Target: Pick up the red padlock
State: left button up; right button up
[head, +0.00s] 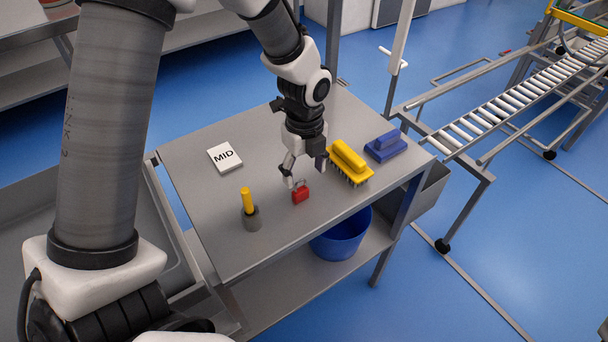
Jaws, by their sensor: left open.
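The red padlock (300,195) stands on the grey metal table near its front edge, with its grey shackle at the top. My left gripper (303,179) reaches down from above, with its fingers spread just over and behind the padlock. One finger is at the left, close to the shackle; the other is at the right, further from the padlock. The gripper is open and holds nothing that I can see. Whether a finger touches the shackle I cannot tell. My right gripper is not in view.
A yellow brush (349,162) lies right of the gripper, with a blue block-like tool (385,146) beyond it. A blue tub (341,236) sits on the lower shelf.

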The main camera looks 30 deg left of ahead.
aim_at(302, 192)
pick_arm(q)
jog(key=s, duration=0.1)
jog(key=s+d+f, duration=0.1)
jog(key=shift+s+f, duration=0.1)
jog(key=shift+s, duration=0.25)
jog(key=f, duration=0.1)
jog(key=w+f, duration=0.1)
jog(key=f, duration=0.2)
jog(key=shift+w+a+f, duration=0.25)
jog(key=shift+a+f, duration=0.1)
jog(key=shift+f, duration=0.05)
jog(key=shift+s+d+r, duration=0.1)
jog(key=shift+s+r, duration=0.05)
jog(key=shift+s, duration=0.05)
jog(key=shift+s+r, duration=0.15)
jog(key=c, duration=1.3)
